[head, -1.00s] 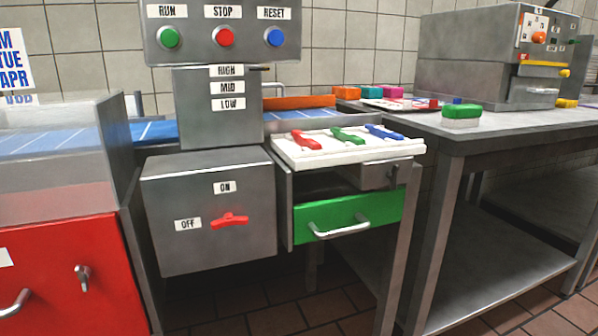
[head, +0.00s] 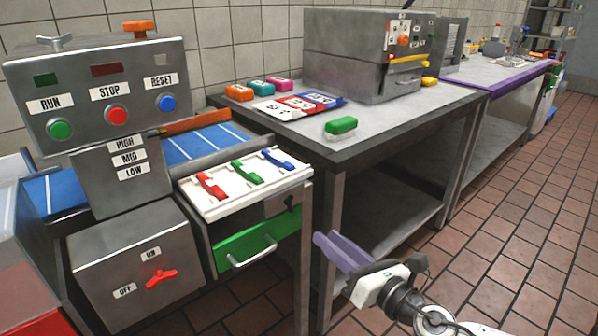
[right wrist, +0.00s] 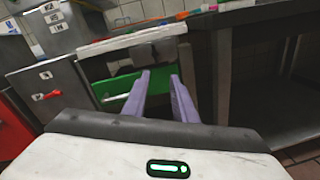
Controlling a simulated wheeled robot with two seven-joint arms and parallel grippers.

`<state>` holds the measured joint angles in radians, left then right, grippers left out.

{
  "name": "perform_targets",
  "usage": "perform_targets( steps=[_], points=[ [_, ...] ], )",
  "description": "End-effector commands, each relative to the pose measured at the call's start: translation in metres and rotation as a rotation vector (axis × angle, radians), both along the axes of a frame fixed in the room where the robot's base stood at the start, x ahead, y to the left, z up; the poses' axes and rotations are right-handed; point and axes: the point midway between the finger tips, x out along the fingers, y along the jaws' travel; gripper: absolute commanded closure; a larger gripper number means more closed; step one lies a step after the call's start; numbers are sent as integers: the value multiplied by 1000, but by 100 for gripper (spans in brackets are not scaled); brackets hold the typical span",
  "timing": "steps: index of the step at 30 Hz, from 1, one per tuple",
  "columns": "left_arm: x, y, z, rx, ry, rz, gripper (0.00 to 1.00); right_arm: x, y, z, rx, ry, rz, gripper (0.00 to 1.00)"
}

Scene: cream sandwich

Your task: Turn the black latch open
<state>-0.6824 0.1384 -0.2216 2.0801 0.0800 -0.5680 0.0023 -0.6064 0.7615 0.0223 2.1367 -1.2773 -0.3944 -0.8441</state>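The black latch (head: 290,203) is a small dark piece on the grey housing beneath the white tray (head: 207,212), above the green drawer (head: 262,236). Its exact turn is too small to tell. My right gripper (head: 335,248) has purple fingers and is in front of the table leg, to the right of the latch and lower in the picture, apart from it. In the right wrist view my right gripper (right wrist: 160,76) is open and empty, its fingers pointing towards the green drawer (right wrist: 117,88). My left gripper is not in view.
The tray holds red, green and blue handles. A control box (head: 105,90) with buttons and a red ON/OFF switch (head: 161,277) stand left. A grey table (head: 400,125) with a machine (head: 345,50) and a green brush-like block (head: 341,126) is right. Floor at right is clear.

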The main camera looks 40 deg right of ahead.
Motion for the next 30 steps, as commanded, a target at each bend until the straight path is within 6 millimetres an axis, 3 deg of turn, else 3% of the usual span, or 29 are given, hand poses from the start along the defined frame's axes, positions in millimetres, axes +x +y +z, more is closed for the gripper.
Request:
perform_targets(
  steps=[1, 7, 11, 30],
  points=[
    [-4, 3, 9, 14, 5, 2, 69, 3, -2, 19, -127, -8, 30, 75],
    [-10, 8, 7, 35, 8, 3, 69, 9, -4, 31, -360, -27, 84, 75],
    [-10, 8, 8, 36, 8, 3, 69, 19, -3, 31, -369, -32, 83, 75],
    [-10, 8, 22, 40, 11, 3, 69, 102, 4, 30, -361, -30, 82, 75]
  ],
)
